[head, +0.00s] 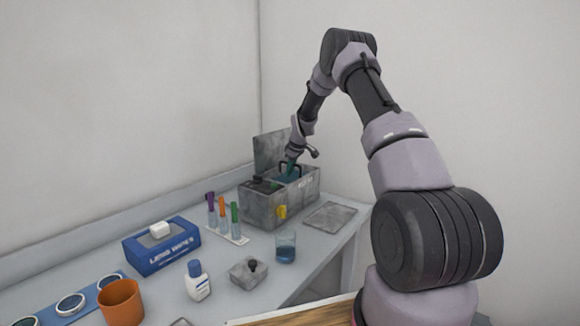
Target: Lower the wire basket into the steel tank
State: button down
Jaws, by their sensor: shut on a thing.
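The steel tank (262,210) is a mottled grey box with a yellow knob on its front, standing at the back of the bench near the wall corner. A grey lid panel stands upright behind it. My arm reaches over from the right, and my gripper (291,166) points down at the tank's right-hand opening. It is shut on the dark handle of the wire basket (284,165). The handle shows at the opening's rim; the basket's body is mostly hidden, so I cannot tell how deep it sits. Blue shows inside the opening.
Left of the tank stands a rack of capped tubes (222,222). In front are a blue tissue box (161,252), a beaker of blue liquid (285,250), a white bottle (198,283), a grey block (248,273) and an orange cup (121,303). A flat grey plate (330,216) lies right of the tank.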

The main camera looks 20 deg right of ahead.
jog(key=shift+f, duration=2.05)
jog(key=shift+f, duration=0.55)
jog(key=c, duration=0.8)
grip_release()
jog(key=shift+r, duration=6)
